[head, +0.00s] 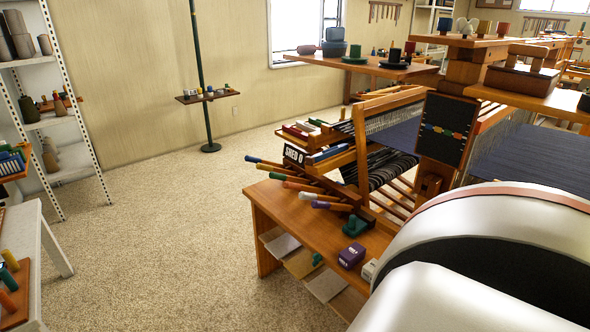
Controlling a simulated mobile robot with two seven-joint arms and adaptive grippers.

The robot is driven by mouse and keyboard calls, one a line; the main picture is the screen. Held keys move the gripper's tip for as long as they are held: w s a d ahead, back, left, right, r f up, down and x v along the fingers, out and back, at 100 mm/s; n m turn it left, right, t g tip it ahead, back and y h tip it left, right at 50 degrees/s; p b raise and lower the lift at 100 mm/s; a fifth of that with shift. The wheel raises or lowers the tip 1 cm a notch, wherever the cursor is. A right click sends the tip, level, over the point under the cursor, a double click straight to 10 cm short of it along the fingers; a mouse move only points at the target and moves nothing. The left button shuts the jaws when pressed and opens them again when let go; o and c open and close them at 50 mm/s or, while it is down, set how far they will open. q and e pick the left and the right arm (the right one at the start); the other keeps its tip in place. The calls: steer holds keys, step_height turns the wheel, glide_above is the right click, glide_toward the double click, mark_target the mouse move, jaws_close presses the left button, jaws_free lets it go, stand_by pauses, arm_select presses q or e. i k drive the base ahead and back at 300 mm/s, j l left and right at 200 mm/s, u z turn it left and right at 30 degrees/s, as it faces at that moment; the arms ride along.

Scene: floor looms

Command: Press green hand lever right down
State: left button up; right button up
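A fan of several coloured hand levers sticks out to the left from the loom's side, above the wooden bench. The lever with the green tip (278,176) is among them, below a blue-tipped lever (253,159) and a yellow-orange one (264,167). Orange, white-tipped (305,196) and purple-tipped (320,205) levers lie below it. The green lever points outward, roughly level; its inner end is hidden among the others. Neither of my grippers is in view. A large white part of my arm fills the lower right corner.
A sign reading "SHED 0" (294,155) stands above the levers. The wooden bench (268,212) carries a green object (354,226) and a purple box (351,256). A white table (50,245) and shelving (75,130) stand at left. The carpet (170,240) between is clear.

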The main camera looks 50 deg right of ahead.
mark_target(273, 175)
steer(key=i+z, duration=0.2)
steer(key=z, duration=0.2)
steer(key=i+j+z, duration=0.1)
steer(key=z, duration=0.35)
steer(key=i+j+z, duration=0.2)
steer(key=z, duration=0.2)
steer(key=i+j+z, duration=0.2)
steer(key=z, duration=0.25)
steer(key=i+j+z, duration=0.15)
steer(key=j+z, duration=0.4)
steer(key=z, duration=0.25)
steer(key=i+j+z, duration=0.1)
steer(key=j+z, duration=0.8)
steer(key=i, duration=0.05)
